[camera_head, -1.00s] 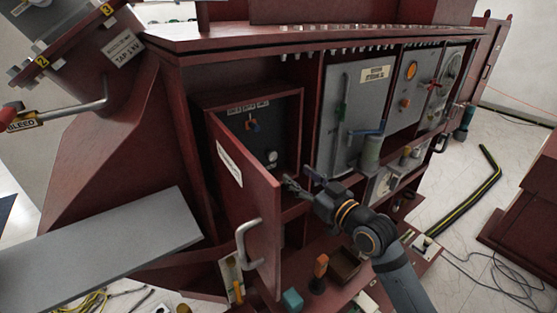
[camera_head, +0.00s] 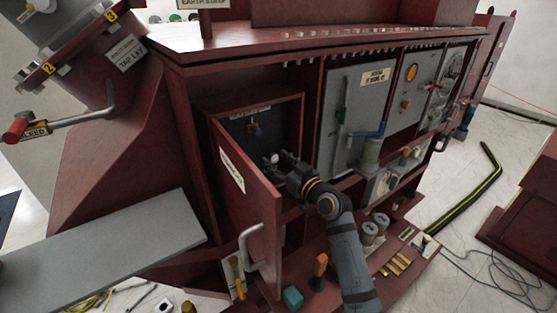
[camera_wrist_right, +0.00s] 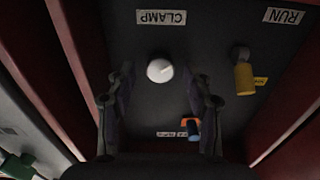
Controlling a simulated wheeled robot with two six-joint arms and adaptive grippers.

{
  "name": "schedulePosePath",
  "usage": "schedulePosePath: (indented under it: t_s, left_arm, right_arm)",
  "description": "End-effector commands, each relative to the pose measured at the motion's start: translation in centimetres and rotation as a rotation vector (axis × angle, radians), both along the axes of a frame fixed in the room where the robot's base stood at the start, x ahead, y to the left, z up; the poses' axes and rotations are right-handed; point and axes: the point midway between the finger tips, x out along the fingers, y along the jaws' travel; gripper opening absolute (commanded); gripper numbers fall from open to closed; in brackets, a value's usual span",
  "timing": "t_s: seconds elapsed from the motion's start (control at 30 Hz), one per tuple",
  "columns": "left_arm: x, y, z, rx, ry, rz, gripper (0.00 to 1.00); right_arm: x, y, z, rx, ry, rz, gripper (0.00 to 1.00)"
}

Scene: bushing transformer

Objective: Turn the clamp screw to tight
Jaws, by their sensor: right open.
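The clamp screw is a round white knob (camera_wrist_right: 160,70) with a pale line across its face, on a dark panel under an upside-down CLAMP label (camera_wrist_right: 161,17) in the right wrist view. In the head view it is small at the cabinet opening (camera_head: 269,160), right beside the fingertips. My right gripper (camera_wrist_right: 164,78) is open, with one finger on each side of the knob as seen from the wrist. A gap shows on both sides, and I cannot tell how far the fingertips are from the panel. The right gripper (camera_head: 279,163) reaches into the open cabinet. My left gripper is out of view.
The open red cabinet door (camera_head: 250,190) with a grey handle stands just left of my right arm. On the panel are a yellow handle (camera_wrist_right: 244,76) near a RUN label and an orange-and-blue switch (camera_wrist_right: 193,128). Red cabinet walls border the panel.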

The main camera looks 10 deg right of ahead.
Motion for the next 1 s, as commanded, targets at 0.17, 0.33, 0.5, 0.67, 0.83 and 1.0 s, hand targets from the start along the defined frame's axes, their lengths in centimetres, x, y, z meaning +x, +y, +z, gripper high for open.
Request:
schedulePosePath:
  t_s: [0.17,0.33,0.5,0.67,0.83,1.0]
  left_arm:
    - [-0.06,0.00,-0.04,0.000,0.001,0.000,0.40]
    - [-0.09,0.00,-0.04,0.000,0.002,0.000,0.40]
    - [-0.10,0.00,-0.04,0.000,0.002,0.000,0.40]
    - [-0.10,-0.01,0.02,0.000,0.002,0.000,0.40]
    - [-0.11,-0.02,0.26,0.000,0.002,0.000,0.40]
    - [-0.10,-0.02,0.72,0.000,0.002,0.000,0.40]
  right_arm:
    - [-0.03,-0.03,-0.03,0.000,0.000,0.000,0.43]
    - [-0.04,-0.04,-0.03,0.000,0.000,-0.001,0.20]
    - [-0.04,-0.05,-0.04,0.000,0.000,-0.001,0.00]
    - [-0.05,-0.05,-0.03,0.007,0.004,-0.001,0.00]
    - [-0.05,-0.07,0.00,0.050,0.022,-0.001,0.00]
    - [-0.03,-0.12,0.04,0.145,0.062,-0.002,0.00]
